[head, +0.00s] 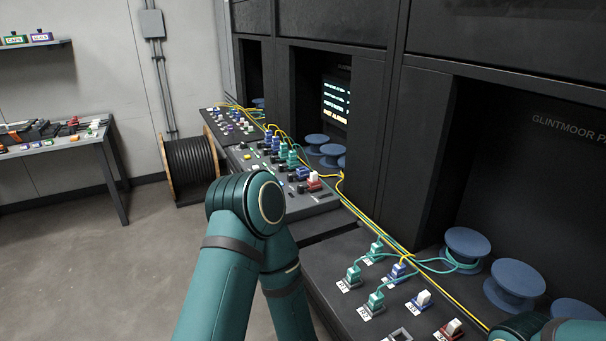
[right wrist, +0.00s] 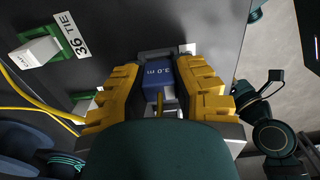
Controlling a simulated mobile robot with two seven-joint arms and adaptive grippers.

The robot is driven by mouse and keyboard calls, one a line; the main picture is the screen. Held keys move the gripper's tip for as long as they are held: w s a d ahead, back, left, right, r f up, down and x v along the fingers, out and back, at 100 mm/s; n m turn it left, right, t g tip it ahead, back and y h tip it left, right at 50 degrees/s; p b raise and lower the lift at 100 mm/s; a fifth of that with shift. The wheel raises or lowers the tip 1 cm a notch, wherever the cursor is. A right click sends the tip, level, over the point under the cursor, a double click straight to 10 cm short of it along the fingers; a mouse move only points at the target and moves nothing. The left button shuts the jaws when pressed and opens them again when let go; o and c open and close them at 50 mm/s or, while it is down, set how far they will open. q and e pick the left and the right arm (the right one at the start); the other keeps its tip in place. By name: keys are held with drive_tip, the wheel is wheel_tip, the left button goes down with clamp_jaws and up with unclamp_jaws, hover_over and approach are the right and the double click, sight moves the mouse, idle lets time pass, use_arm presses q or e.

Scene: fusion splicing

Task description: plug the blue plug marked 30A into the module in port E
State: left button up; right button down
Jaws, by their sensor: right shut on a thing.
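In the right wrist view, my right gripper (right wrist: 158,92) has its yellow fingers shut on a blue plug (right wrist: 158,73). The visible side of the plug reads "3.0 m"; no 30A marking shows. A pale grey frame (right wrist: 168,51) lies just beyond the plug on the dark panel; I cannot tell whether the plug is in it or only above it. The plug's front end is hidden. In the head view my right arm shows at the lower right, its gripper out of frame. My left arm's bent joint shows at the centre, its gripper not visible. Port E's letter is not readable.
Near panel (head: 322,262) carries teal plugs (head: 353,273), a blue plug (head: 398,270) and white-capped modules (head: 421,300). In the wrist view, a green module (right wrist: 49,42) labelled "36 TIE" and yellow cable (right wrist: 36,108) sit left of the gripper. Blue spools (head: 514,284) stand behind.

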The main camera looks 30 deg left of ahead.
drive_tip(key=shift+r+p, duration=2.25)
drive_tip(key=shift+r, duration=0.65)
drive_tip(key=shift+f, duration=0.1)
